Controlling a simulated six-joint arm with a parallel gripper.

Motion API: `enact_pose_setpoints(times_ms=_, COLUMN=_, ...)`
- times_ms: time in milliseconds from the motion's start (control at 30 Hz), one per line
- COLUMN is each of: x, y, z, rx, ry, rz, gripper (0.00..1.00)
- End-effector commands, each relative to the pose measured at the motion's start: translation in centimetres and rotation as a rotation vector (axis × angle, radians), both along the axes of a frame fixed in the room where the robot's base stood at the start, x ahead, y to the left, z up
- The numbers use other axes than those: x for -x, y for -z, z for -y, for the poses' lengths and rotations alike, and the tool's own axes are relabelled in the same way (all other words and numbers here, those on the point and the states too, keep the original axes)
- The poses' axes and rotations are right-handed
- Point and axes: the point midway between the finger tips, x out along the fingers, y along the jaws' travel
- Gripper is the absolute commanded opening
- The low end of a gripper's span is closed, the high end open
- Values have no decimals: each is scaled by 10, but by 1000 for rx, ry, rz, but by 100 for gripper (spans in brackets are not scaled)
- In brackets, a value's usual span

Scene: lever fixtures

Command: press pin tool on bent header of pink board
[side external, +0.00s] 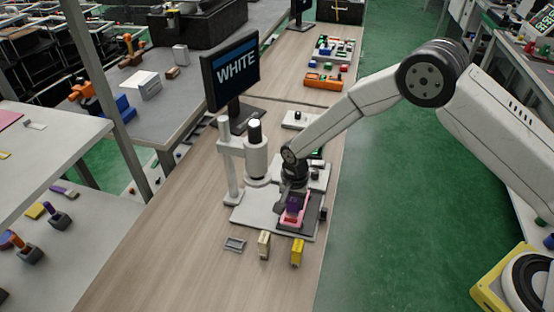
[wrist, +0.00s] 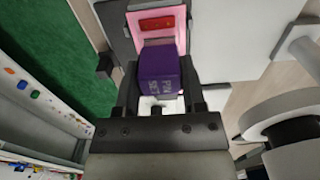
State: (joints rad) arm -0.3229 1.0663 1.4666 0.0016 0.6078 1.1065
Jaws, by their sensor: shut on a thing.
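The pin tool is a purple block (wrist: 160,72) with white lettering, partly unreadable. In the wrist view my gripper (wrist: 158,82) is shut on it, one finger at each side. The pink board (wrist: 168,20) lies just beyond the tool and carries a red part (wrist: 157,24). Whether the tool touches the board I cannot tell. The bent header cannot be made out; the tool may cover it. In the side view the purple tool (side external: 293,203) is over the pink board (side external: 290,219), below my gripper (side external: 292,192).
The board sits in a fixture on a light base plate (side external: 252,215). Two yellowish blocks (side external: 264,245) (side external: 297,252) and a grey frame (side external: 235,244) lie in front.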

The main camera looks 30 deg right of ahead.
Motion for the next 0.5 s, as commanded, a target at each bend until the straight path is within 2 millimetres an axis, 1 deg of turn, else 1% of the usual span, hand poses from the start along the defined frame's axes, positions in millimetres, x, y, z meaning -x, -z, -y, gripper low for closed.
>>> enact_pose_setpoints(times_ms=167, x=0, y=-1, z=0, rx=0, ry=0, rz=0, gripper=0)
enact_pose_setpoints(times_ms=500, x=0, y=-19, z=0, rx=0, ry=0, rz=1, gripper=0)
